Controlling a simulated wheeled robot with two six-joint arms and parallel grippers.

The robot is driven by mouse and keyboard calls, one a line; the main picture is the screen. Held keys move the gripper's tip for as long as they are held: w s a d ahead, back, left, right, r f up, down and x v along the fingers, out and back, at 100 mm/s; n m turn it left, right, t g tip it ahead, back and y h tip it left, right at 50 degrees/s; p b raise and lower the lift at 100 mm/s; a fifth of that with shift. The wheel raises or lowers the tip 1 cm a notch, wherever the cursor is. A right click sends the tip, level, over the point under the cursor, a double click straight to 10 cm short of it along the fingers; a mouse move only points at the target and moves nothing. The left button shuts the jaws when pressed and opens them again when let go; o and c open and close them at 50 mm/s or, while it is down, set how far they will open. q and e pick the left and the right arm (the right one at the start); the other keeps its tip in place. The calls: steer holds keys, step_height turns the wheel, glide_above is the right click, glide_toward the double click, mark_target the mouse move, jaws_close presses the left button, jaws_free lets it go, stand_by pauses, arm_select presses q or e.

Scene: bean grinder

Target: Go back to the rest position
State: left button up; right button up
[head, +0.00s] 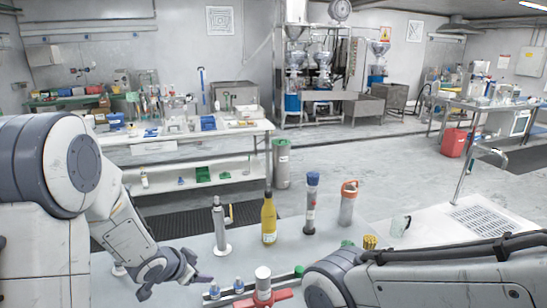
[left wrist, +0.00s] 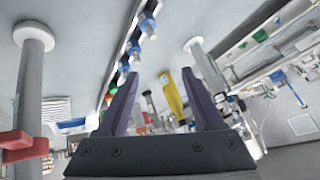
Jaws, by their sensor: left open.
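My left gripper (head: 180,278) hangs low over the near table at the lower left of the head view. In the left wrist view its two dark fingers (left wrist: 162,90) stand apart with nothing held between them. My right arm crosses the lower right of the head view, and its gripper is out of frame. A yellow bottle (head: 269,220) stands upright on the table, right of my left gripper; it also shows beyond the fingers in the left wrist view (left wrist: 172,95). A grey metal cylinder (head: 220,228) stands left of the bottle.
Near the gripper are small blue-capped vials (head: 238,286) and a red fixture (head: 265,297) with a white-topped post. A blue-capped tube (head: 311,205) and an orange-topped container (head: 348,205) stand farther right. A cluttered white bench (head: 180,137) is behind, with open floor to the right.

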arm_select(q)
steer(key=s+r+n+g+y, duration=0.2)
steer(key=s+n+g, duration=0.2)
steer(key=s+n, duration=0.75)
steer(key=s+d+r+m+g, duration=0.1)
steer(key=s+d+r+m, duration=0.2)
steer(key=s+d+m, duration=0.2)
steer(key=s+d+r+m+g, duration=0.2)
steer(key=s+d+m, duration=0.3)
steer(key=s+d, duration=0.4)
steer(key=s+r, duration=0.1)
steer(key=s, duration=0.3)
steer(key=shift+s+d+m+h, duration=0.15)
steer(key=shift+d+m+h, duration=0.2)
steer(key=shift+d+h, duration=0.05)
steer(key=shift+r, duration=0.1)
